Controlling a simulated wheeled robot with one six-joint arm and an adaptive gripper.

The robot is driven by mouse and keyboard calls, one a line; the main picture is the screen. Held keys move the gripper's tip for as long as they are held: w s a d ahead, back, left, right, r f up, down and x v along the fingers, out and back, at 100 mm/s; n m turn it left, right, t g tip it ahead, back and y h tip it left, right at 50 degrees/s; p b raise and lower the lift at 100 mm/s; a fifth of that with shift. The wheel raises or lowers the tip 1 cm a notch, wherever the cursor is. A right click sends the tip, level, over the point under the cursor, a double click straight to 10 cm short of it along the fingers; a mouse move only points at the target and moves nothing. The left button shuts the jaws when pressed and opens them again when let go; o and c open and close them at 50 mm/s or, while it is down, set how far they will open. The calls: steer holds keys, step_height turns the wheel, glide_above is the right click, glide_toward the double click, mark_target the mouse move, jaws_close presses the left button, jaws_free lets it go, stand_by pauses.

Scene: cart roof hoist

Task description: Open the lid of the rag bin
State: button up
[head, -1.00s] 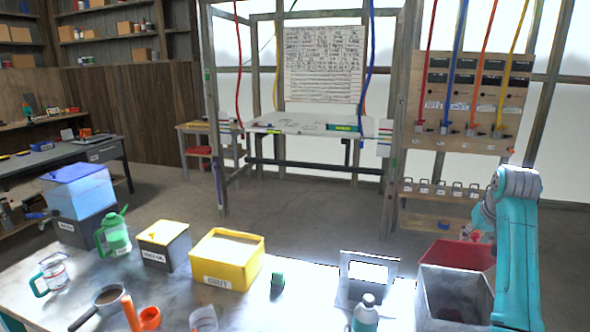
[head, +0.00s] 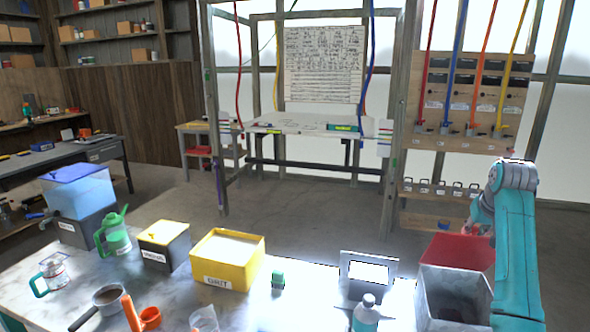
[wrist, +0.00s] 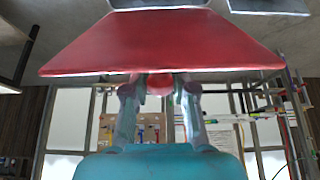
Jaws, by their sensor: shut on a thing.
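The rag bin (head: 452,302) is a grey metal box at the table's right end. Its red lid (head: 459,250) is raised, tilted up at the bin's far edge, and the dark inside of the bin shows. In the wrist view the red lid (wrist: 150,45) fills the upper part, with a round red knob (wrist: 159,82) at its edge. My gripper (wrist: 160,90) has its fingers on both sides of this knob and is shut on it. In the head view my gripper (head: 482,224) is small and partly hidden behind my arm at the lid's far side.
A spray bottle (head: 366,314) and a grey metal frame (head: 366,275) stand just left of the bin. A yellow grit box (head: 227,260), a green can (head: 115,236) and a blue-lidded box (head: 80,200) stand farther left. Open floor lies behind the table.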

steer(key=shift+w+r, duration=0.1)
steer(key=shift+w, duration=0.15)
steer(key=shift+d, duration=0.1)
steer(key=shift+w+d+r, duration=0.15)
steer(key=shift+w+r, duration=0.05)
steer(key=shift+w, duration=0.4)
steer(key=shift+w+d+r, duration=0.15)
steer(key=shift+w+r, duration=0.05)
steer(key=shift+w, duration=0.35)
steer(key=shift+w+d+r, duration=0.2)
steer(key=shift+w, duration=0.45)
steer(key=shift+w+d+r, duration=0.15)
steer(key=shift+w, duration=0.45)
steer(key=shift+w+r, duration=0.1)
steer(key=shift+w, duration=0.1)
steer(key=shift+w+d, duration=0.15)
steer(key=shift+w, duration=0.35)
steer(key=shift+w+d, duration=0.15)
steer(key=shift+w, duration=0.35)
